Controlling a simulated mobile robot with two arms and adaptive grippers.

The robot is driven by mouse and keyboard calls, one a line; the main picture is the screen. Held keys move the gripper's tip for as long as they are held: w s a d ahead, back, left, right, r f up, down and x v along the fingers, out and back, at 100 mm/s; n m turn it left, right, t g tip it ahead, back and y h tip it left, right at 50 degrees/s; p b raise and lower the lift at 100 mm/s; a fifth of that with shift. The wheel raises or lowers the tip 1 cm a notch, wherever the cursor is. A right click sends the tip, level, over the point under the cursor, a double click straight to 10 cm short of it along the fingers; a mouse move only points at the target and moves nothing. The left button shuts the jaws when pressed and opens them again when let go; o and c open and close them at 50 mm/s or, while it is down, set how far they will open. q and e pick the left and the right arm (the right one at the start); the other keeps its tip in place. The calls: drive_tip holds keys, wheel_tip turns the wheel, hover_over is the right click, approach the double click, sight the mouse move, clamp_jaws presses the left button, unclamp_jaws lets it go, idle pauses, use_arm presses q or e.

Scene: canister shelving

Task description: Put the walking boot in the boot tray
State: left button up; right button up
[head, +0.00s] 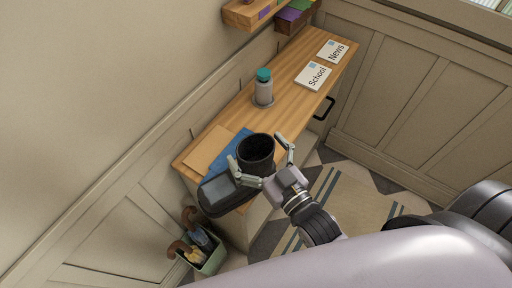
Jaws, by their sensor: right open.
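The dark walking boot is at the near end of the wooden desk. Its round black shaft opening (256,148) faces up, and what appears to be its grey-topped foot (222,190) points lower left, past the desk's end in the picture. My right gripper (261,163) is open, with one finger on each side of the shaft. I cannot tell whether the fingers touch it. The boot's underside is hidden. I do not see a boot tray I can identify. My left gripper is out of view.
On the wooden desk (296,86) are a teal-capped bottle (264,88), News (331,51) and School (316,76) cards, a blue folder (222,158) and a tan one (207,150). A green bin (212,263) holding umbrellas stands on the floor at lower left.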

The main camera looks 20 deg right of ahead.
drive_tip(key=shift+r, duration=0.15)
drive_tip(key=shift+s+d, duration=0.1)
drive_tip(key=shift+s, duration=0.15)
drive_tip(key=b+v, duration=0.3)
drive_tip(key=v, duration=0.8)
drive_tip(key=shift+s, duration=0.2)
drive_tip(key=shift+d, duration=0.1)
